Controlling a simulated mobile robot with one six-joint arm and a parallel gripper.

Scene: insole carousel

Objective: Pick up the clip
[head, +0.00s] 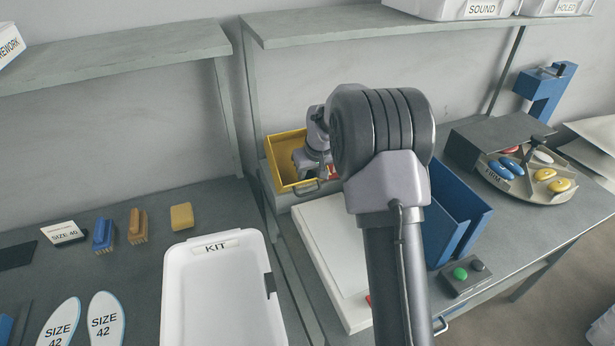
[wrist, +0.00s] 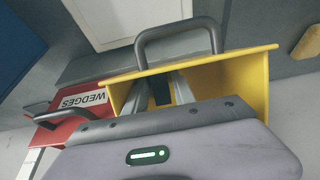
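My gripper (wrist: 163,82) reaches down into a yellow bin (wrist: 262,75) with a grey handle. Its two pale fingers stand apart in the wrist view, with a dark patch between them; I cannot tell whether that patch is a clip or the bin's inside. In the head view the yellow bin (head: 280,160) is at the back of the bench and my wrist partly covers it. No clip can be made out with certainty. A small black piece (head: 270,285) sits on the right rim of the white KIT tray (head: 172,290).
A red bin labelled WEDGES (wrist: 60,125) stands beside the yellow one. A blue bin (head: 462,215), a button box (head: 465,275) and a carousel (head: 525,195) are to the right. Brushes (head: 138,225), a yellow block (head: 182,216) and insoles (head: 105,320) lie left.

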